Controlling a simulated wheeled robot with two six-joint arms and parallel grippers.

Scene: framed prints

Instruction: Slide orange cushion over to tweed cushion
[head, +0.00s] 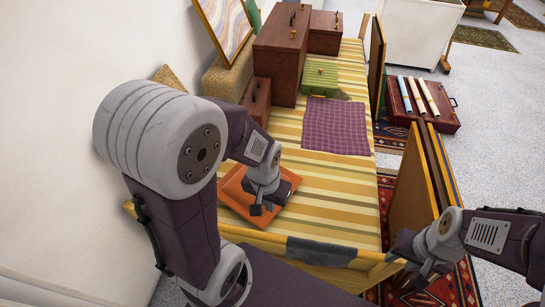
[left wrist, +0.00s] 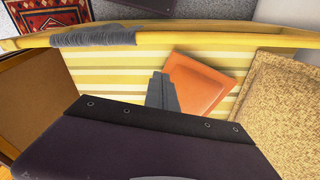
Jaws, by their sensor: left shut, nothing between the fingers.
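The orange cushion (head: 232,190) lies flat on the striped yellow surface, near its front left, partly behind my left gripper (head: 263,207). In the left wrist view the orange cushion (left wrist: 205,85) is just right of my left gripper (left wrist: 160,75), whose fingers are together and empty. I cannot tell whether they touch the cushion. The tan, rough-woven tweed cushion (left wrist: 288,105) is to the right of the orange one there, close to its edge. In the head view my left arm hides most of that area. My right gripper (head: 410,268) is outside the surface at the lower right; its finger gap is unclear.
A yellow rail (head: 250,236) with a grey cloth (head: 320,252) runs along the front. A purple checked cloth (head: 336,126), green case (head: 320,78) and brown cases (head: 282,50) occupy the far part. A wooden panel (head: 412,185) stands at the right. The striped middle is clear.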

